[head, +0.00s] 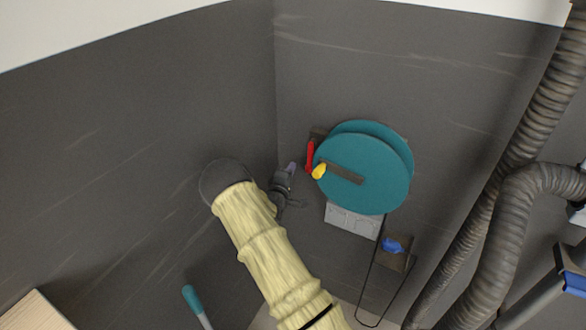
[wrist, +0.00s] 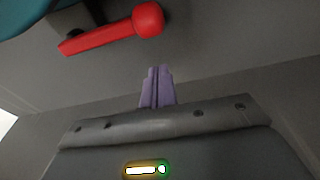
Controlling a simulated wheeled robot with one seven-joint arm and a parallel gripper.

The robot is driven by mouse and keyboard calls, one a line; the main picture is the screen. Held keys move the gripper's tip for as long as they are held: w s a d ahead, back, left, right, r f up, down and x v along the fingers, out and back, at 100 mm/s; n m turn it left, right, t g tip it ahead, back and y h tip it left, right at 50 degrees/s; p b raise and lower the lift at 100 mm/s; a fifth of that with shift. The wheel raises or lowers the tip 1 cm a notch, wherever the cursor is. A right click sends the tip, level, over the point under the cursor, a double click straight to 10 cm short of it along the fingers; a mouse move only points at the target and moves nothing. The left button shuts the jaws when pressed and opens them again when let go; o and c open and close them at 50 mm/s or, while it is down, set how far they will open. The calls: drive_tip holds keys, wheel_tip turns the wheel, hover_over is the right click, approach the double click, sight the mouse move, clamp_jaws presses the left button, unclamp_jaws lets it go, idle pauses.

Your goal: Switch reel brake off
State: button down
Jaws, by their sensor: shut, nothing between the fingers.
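A teal reel (head: 370,172) is mounted on the dark wall near the corner, with a dark crank arm and a yellow knob (head: 319,171) on its face. A red lever (head: 310,155), which looks like the brake lever, stands nearly upright at the reel's left edge. In the wrist view the red lever (wrist: 112,30) lies across the upper left, with a round knob at its right end. My gripper (head: 291,168) is just left of and below the lever. Its purple fingers (wrist: 157,86) are together and empty, apart from the lever's knob.
A grey box (head: 352,219) sits under the reel. A blue item (head: 393,245) is on a small wall bracket to the lower right, beside a hanging dark cable loop. Thick ribbed hoses (head: 490,225) run down the right side. A teal-handled tool (head: 192,298) stands at the lower left.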

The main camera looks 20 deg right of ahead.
drive_tip(key=v, duration=0.7)
drive_tip(key=shift+a+b, duration=0.2)
drive_tip(key=shift+b, duration=0.25)
drive_tip(key=shift+w, duration=0.15)
drive_tip(key=s+a+r+m+g+y+p, duration=0.2)
drive_tip(key=s+a+r+m+g+y, duration=0.15)
drive_tip(key=s+a+y, duration=0.2)
drive_tip(key=s+a+r+m+g+y+p, duration=0.25)
drive_tip(key=s+a+r+m+y, duration=0.2)
drive_tip(key=s, duration=0.25)
drive_tip(key=s+a+r+g+y+p, duration=0.1)
drive_tip(key=s+r+g, duration=0.1)
drive_tip(key=s, duration=0.7)
drive_tip(key=s+a+r+m+g+y, duration=0.1)
drive_tip(key=s+r+g, duration=0.1)
drive_tip(key=s+r, duration=0.3)
drive_tip(key=s, duration=0.4)
drive_tip(key=shift+a+r+g+p, duration=0.25)
drive_tip(key=shift+a+g+p, duration=0.1)
drive_tip(key=shift+g+p, duration=0.05)
